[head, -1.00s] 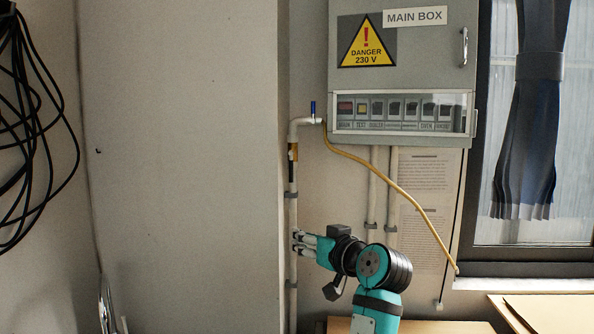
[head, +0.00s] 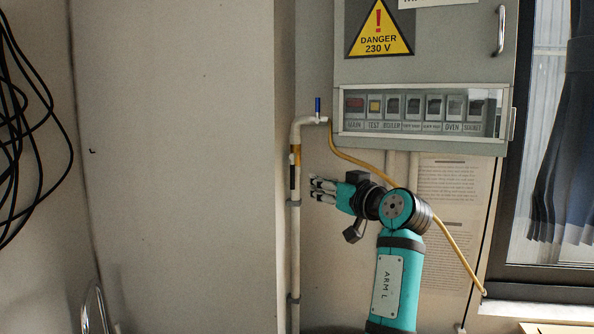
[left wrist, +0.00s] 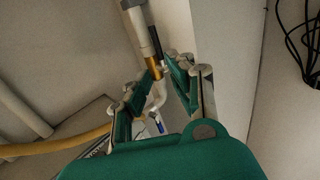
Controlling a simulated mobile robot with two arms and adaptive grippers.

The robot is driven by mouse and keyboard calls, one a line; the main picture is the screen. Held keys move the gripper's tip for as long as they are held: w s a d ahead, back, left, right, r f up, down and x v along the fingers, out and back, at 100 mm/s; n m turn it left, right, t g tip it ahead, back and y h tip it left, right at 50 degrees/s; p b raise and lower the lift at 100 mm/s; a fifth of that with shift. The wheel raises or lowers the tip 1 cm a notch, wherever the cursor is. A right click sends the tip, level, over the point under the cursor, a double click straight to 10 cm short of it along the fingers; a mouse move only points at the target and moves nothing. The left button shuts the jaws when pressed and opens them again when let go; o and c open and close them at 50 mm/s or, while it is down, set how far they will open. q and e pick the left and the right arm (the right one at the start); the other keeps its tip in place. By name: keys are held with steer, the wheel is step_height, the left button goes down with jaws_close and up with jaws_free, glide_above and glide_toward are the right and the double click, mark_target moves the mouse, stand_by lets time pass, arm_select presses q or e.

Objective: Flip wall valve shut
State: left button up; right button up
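The wall pipe (head: 295,235) runs up the wall in the head view. It carries a brass valve piece (head: 296,155) with a dark lever (head: 292,177) pointing down along the pipe. A blue handle (head: 318,106) stands upright at the pipe's top bend. My left gripper (head: 314,190) is to the right of the pipe, near the dark lever's height, with its fingers pointing left. In the left wrist view the gripper (left wrist: 163,68) is open and empty. The brass piece (left wrist: 153,66), dark lever (left wrist: 155,42) and blue handle (left wrist: 159,126) show beyond its fingers. My right gripper is not in view.
A grey main box (head: 425,75) with a row of switches hangs at upper right. A yellow hose (head: 356,161) runs from the pipe's top bend behind my arm. A wall corner (head: 284,250) stands close left of the pipe. Black cables (head: 20,120) hang at far left.

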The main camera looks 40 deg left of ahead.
arm_select(q)
steer(key=p, duration=0.1)
glide_toward(294, 175)
steer(key=a, duration=0.1)
steer(key=p+x, duration=0.2)
steer(key=x, duration=0.5)
steer(key=shift+p, duration=0.35)
steer(key=shift+w+a, duration=0.2)
steer(key=shift+a, duration=0.15)
jaws_close()
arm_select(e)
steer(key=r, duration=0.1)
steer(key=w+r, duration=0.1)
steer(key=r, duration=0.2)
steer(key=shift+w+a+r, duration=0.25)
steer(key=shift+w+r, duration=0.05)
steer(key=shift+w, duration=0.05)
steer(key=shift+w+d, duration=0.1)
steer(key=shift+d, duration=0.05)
